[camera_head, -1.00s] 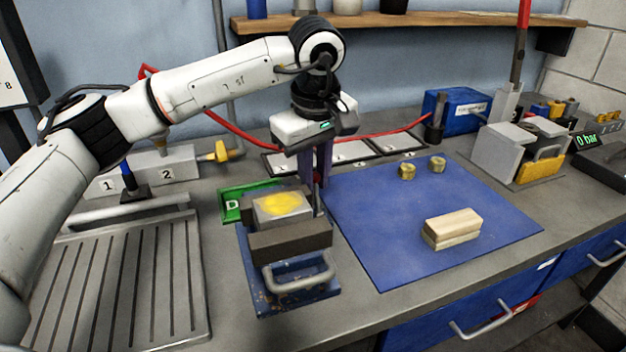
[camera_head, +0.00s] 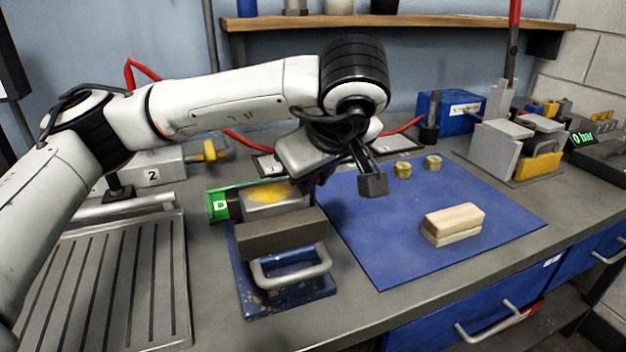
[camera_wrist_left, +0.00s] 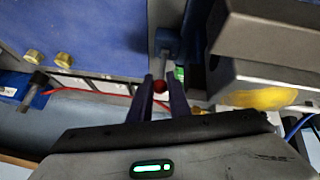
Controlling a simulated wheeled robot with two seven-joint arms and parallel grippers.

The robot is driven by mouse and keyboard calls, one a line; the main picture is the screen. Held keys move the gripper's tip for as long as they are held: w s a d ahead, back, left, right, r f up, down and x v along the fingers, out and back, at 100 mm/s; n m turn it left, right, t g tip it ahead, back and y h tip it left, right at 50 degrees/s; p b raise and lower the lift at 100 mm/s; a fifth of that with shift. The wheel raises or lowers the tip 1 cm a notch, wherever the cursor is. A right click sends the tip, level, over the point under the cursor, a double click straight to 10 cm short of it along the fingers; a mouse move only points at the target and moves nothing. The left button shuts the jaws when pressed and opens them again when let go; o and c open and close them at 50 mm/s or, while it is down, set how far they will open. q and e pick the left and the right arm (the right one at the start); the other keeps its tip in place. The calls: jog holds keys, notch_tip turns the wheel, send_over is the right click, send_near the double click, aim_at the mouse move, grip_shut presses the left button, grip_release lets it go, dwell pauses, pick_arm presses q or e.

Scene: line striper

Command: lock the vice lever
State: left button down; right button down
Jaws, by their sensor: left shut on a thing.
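The vice (camera_head: 282,238) stands on a blue base left of the blue mat. A metal block with a yellow patch (camera_head: 272,193) sits at its jaws. My right gripper is not in view.
The blue mat (camera_head: 390,240) holds a wooden block (camera_head: 452,224) and two brass pieces (camera_head: 403,169). A slotted metal plate (camera_head: 110,290) is at left. Grey blocks (camera_head: 500,148) stand at back right.

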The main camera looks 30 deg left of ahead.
pick_arm(q)
jog(key=shift+f, duration=0.1)
jog(key=c, duration=1.7)
grip_release()
jog(key=shift+o, duration=0.2)
jog(key=shift+d+f, duration=0.1)
